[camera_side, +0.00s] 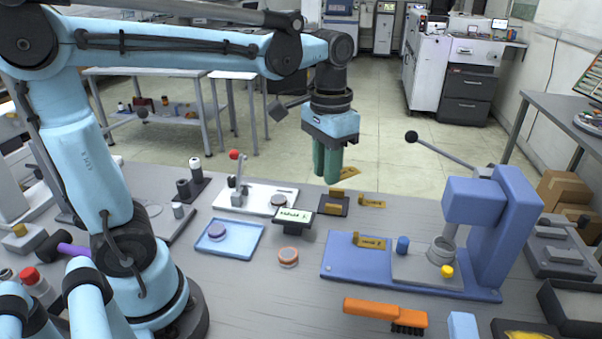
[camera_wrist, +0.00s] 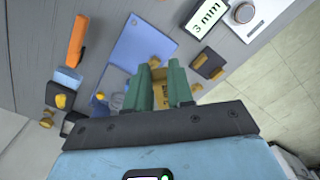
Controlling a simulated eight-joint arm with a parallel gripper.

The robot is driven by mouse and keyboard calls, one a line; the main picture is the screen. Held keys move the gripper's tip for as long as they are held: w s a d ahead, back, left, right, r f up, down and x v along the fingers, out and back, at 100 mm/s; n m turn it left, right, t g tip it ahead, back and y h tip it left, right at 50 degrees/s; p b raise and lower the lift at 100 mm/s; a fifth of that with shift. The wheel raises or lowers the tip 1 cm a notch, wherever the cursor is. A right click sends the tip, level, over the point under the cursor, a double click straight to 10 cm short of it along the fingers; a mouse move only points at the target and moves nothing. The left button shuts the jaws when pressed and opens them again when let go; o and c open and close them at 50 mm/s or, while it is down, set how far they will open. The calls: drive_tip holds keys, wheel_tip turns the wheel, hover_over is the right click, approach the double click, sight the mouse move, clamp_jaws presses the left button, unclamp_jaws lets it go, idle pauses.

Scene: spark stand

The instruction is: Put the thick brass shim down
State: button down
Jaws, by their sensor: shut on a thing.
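My gripper (camera_side: 332,178) has green fingers and is shut on a brass shim (camera_side: 349,173), held in the air above the back of the bench. In the wrist view the shim (camera_wrist: 158,88) shows between the fingers, partly hidden by them. Another brass shim (camera_side: 370,242) lies on the base of the blue stand (camera_side: 330,268). One more brass shim (camera_side: 371,203) lies on the bench behind the stand. Thickness is hard to compare here.
A gauge display (camera_side: 294,216) stands left of the dark block; it reads 3 mm in the wrist view (camera_wrist: 206,17). A light blue tray (camera_side: 230,250), a copper-coloured disc (camera_side: 288,257) and an orange brush (camera_side: 385,312) lie around. The blue stand's lever (camera_side: 445,152) sticks out to the left.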

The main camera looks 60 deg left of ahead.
drive_tip(key=s+d+f, duration=0.4)
drive_tip(key=s+d, duration=0.2)
drive_tip(key=s, duration=0.3)
drive_tip(key=s+d+f, duration=0.3)
drive_tip(key=s+d, duration=0.2)
drive_tip(key=s, duration=0.4)
hover_over(281, 281)
wheel_tip(281, 281, down, 7)
drive_tip(key=shift+r, duration=0.1)
drive_tip(key=shift+f, duration=2)
drive_tip(key=shift+f, duration=0.1)
drive_tip(key=c, duration=1)
unclamp_jaws()
